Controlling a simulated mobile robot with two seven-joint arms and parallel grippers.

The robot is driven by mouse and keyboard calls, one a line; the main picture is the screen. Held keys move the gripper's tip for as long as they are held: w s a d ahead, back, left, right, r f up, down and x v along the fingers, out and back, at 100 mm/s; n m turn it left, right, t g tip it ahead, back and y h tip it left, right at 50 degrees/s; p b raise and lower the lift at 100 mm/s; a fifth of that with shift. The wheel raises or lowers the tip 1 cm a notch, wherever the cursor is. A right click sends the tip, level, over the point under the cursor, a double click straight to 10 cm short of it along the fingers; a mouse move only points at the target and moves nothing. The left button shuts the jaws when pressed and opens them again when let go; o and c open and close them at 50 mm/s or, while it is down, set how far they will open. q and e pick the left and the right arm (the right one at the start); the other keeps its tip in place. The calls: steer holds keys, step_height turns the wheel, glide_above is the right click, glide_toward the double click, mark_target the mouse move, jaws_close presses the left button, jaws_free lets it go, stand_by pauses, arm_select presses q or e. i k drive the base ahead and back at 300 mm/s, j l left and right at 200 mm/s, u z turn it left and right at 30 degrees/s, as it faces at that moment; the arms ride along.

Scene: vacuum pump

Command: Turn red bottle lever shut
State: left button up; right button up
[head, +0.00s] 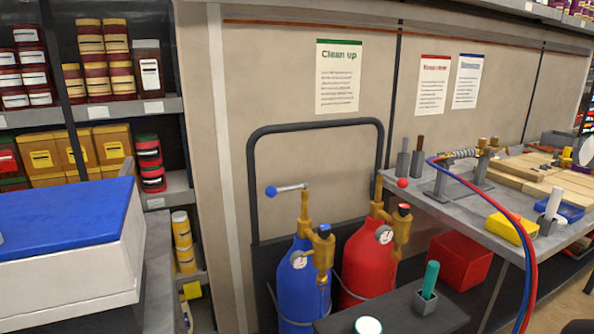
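The red bottle (368,266) stands upright at the centre, to the right of the blue bottle (298,283). A brass valve (377,200) sits on top of the red bottle. The red ball (402,183) of its lever shows just up and right of this valve; the lever's rod is hard to make out. The blue bottle's lever (290,188) sticks out to the left and ends in a blue ball. Neither of my grippers is in view.
Both bottles stand before a dark trolley with a tall handle frame (251,180). A dark stand (390,312) with a green-handled tool (431,280) is in front. A workbench (455,208) with hoses is close on the right. A blue-lidded white box (70,255) is at left.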

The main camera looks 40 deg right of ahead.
mark_target(402, 183)
steer(key=z, duration=1.9)
